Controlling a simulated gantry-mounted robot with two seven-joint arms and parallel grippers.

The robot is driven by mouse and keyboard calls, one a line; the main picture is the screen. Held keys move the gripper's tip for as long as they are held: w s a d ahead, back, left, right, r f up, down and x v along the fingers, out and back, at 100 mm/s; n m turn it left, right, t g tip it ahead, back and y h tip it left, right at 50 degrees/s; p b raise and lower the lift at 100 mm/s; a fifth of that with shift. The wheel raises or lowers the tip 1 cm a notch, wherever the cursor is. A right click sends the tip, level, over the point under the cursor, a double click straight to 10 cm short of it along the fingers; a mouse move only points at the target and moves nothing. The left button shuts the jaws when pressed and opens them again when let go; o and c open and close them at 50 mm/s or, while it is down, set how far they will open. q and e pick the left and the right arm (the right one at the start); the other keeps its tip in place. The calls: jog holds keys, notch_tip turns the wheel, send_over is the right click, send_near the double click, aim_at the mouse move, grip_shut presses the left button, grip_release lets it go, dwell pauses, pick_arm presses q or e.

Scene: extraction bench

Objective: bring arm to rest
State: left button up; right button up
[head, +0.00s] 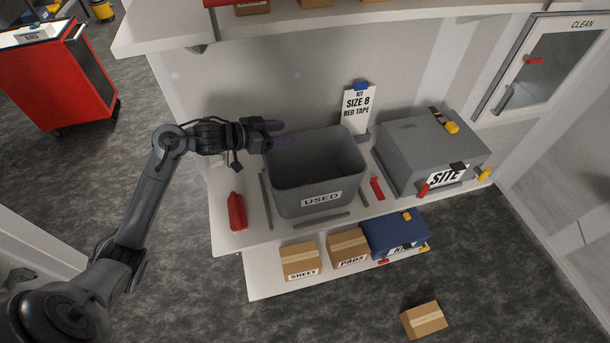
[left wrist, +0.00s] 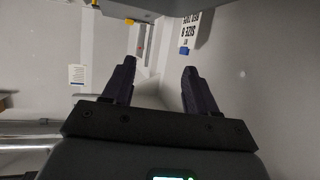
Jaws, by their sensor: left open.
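My left arm comes in from the left in the head view. Its gripper (head: 277,134) is above the back left rim of the grey bin marked USED (head: 318,203), pointing right. In the left wrist view the two dark fingers (left wrist: 157,85) stand apart with nothing between them. The left gripper is open and empty. My right gripper is not in either view.
A red object (head: 237,211) lies left of the bin. A grey SITE case (head: 430,150) and a sign (head: 357,108) stand to the right. Boxes (head: 300,260) and a blue case (head: 396,236) sit on the lower shelf. A carton (head: 424,320) lies on the floor.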

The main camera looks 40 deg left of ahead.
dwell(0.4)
pick_arm(q)
jog(key=s+d+f+g+y+p, duration=0.2)
jog(key=s+d+f+y+p, duration=0.2)
jog(key=s+d+f+p, duration=0.45)
jog(key=s+d+r+n+g+p, duration=0.1)
jog(key=s+d+g, duration=0.2)
jog(key=s+d, duration=0.3)
jog(key=s+d+r+g+p, duration=0.1)
jog(key=s+d+g, duration=0.3)
jog(key=s, duration=0.9)
jog(key=d, duration=0.2)
jog(key=shift+s+d+n+p, duration=0.3)
jog(key=shift+s+n+p, duration=0.1)
